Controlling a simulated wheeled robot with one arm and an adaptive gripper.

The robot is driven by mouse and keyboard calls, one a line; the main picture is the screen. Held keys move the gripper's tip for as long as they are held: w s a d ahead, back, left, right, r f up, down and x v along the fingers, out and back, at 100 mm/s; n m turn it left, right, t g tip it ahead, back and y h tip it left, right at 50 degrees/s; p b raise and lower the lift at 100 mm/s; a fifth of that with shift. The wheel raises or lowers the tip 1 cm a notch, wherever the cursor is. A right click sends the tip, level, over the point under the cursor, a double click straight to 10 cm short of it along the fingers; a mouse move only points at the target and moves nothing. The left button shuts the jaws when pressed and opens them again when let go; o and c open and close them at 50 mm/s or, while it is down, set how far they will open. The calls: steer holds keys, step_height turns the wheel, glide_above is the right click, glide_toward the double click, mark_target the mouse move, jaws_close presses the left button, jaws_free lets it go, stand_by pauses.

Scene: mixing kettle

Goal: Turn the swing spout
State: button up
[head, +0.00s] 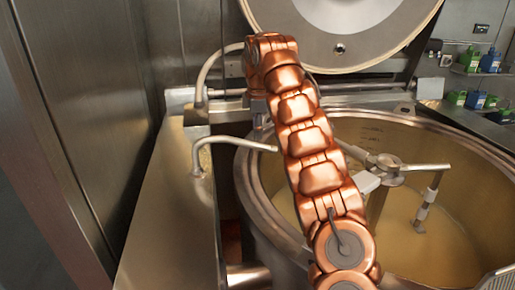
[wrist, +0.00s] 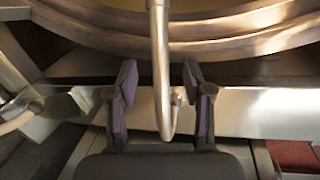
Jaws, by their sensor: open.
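Two bent metal pipes rise from the console left of the kettle in the head view. The taller pipe (head: 209,68) arches behind the end of my arm. The lower pipe (head: 235,141) reaches toward the kettle rim. In the wrist view, a grey spout pipe (wrist: 159,65) runs between the two dark fingers of my gripper (wrist: 160,92) and hooks round at its lower end. The fingers are open, one on each side, with gaps to the pipe. I cannot tell for certain which head-view pipe this is. My arm hides the fingers in the head view.
The open kettle (head: 254,197) holds pale liquid and a mixing arm (head: 385,163). Its raised round lid (head: 390,35) stands behind. The steel console (head: 172,220) is at the left, beside a tall metal panel (head: 85,90). Shelves with bottles (head: 490,62) are at the far right.

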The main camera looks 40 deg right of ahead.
mark_target(258, 146)
steer(key=shift+d+f, duration=0.2)
steer(key=shift+f, duration=0.75)
steer(key=shift+w+d+f+p, duration=0.1)
steer(key=shift+w+f+p, duration=0.1)
steer(key=shift+f, duration=0.8)
steer(key=shift+w+d+f+p, duration=0.1)
steer(key=shift+w+f+p, duration=0.1)
steer(key=shift+f, duration=0.75)
steer(key=shift+w+d+f+p, duration=0.1)
steer(key=shift+w+f+p, duration=0.1)
steer(key=shift+f, duration=0.8)
steer(key=shift+c, duration=0.5)
jaws_close()
